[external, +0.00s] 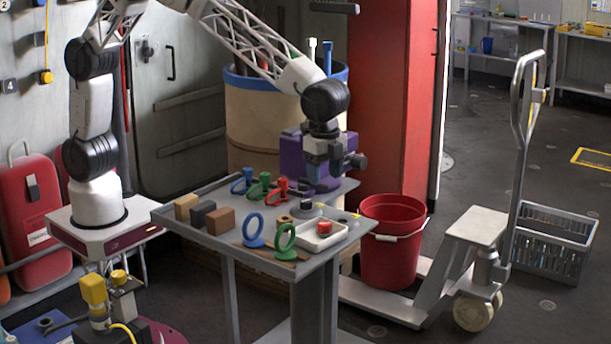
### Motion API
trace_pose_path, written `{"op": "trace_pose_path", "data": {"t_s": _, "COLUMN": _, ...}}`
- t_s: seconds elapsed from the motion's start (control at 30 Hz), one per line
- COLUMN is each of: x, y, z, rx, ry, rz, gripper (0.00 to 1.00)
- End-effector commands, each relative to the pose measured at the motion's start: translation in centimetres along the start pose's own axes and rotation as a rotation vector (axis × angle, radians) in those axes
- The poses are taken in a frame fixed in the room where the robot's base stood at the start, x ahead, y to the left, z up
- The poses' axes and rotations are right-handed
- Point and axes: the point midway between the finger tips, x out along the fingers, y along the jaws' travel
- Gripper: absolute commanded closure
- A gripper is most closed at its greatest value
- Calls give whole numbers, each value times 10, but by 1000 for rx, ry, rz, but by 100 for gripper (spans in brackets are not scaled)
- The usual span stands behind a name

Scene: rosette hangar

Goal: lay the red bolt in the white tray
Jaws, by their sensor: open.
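The white tray (307,241) lies near the front right corner of the grey table. A small red piece that looks like the red bolt (324,227) sits in the tray, at its right part. My gripper (322,158) is above the back right of the table, behind and above the tray and apart from the red piece. It is open. Its fingertips are hard to make out against a purple object (293,152) around and behind it, and nothing can be seen held between them.
Blue, green and red ring-handled tools (262,186) stand along the table's back. Several blocks (220,221) lie at left. More ring-handled tools (286,239) stand left of the tray.

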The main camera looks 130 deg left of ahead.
Motion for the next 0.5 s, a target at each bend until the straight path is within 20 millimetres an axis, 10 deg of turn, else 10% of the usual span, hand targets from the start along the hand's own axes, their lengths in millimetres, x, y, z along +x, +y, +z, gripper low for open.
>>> {"op": "trace_pose_path", "data": {"t_s": 0.5, "x": -8, "y": 5, "z": 6, "rx": -3, "ry": 4, "rz": -2, "gripper": 41}}
